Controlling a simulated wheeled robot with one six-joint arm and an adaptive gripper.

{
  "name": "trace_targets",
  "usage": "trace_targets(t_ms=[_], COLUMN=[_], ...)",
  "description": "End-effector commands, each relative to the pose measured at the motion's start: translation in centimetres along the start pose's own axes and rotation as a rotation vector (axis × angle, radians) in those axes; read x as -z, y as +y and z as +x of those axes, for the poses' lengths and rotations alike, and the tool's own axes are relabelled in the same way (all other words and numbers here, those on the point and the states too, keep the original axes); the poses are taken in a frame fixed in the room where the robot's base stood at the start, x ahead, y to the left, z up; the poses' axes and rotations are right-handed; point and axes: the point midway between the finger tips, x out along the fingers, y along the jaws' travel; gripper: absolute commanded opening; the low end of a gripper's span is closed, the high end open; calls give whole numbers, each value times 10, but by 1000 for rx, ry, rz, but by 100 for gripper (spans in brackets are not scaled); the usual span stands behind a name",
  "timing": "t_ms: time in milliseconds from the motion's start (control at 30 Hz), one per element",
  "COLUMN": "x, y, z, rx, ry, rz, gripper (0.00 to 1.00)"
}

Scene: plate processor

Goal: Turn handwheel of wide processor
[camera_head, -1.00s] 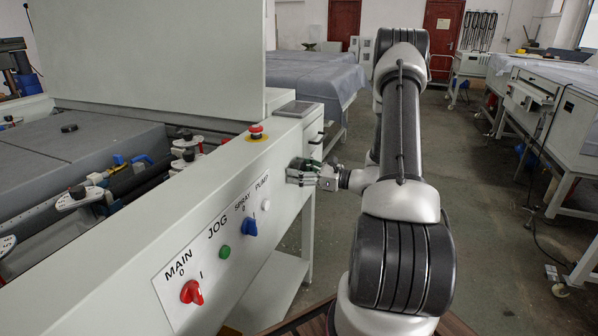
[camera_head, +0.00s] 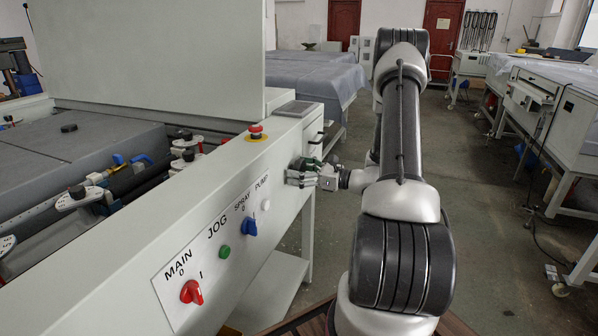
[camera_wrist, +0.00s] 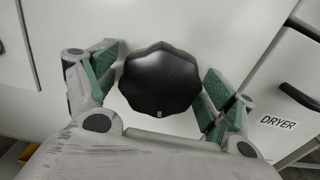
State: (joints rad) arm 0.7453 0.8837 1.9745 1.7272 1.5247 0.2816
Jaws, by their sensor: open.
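The handwheel is a black, lobed knob (camera_wrist: 160,80) on the white side panel of the wide processor (camera_head: 130,250). In the wrist view it lies between the two green-padded fingers of my gripper (camera_wrist: 160,92). In the head view my gripper (camera_head: 308,172) is at the far right end of the processor's front panel, and the knob is hard to make out there.
A DRYER label (camera_wrist: 278,123) and dark handle (camera_wrist: 298,96) are right of the knob. Open floor (camera_head: 480,200) lies right of my arm.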

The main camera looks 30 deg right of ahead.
Motion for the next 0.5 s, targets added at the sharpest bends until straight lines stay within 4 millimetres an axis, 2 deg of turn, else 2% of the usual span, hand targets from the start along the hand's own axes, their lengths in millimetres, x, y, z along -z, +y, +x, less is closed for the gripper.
trace_targets(t_ms=[167,267,367,500], x=[0,0,0,0], y=[0,-1,-1,-1], z=[-1,-8,-24,-56], rx=[0,3,4,5], ry=[0,0,0,-1], rz=[-1,-1,-1,-1], gripper=[84,84,84,84])
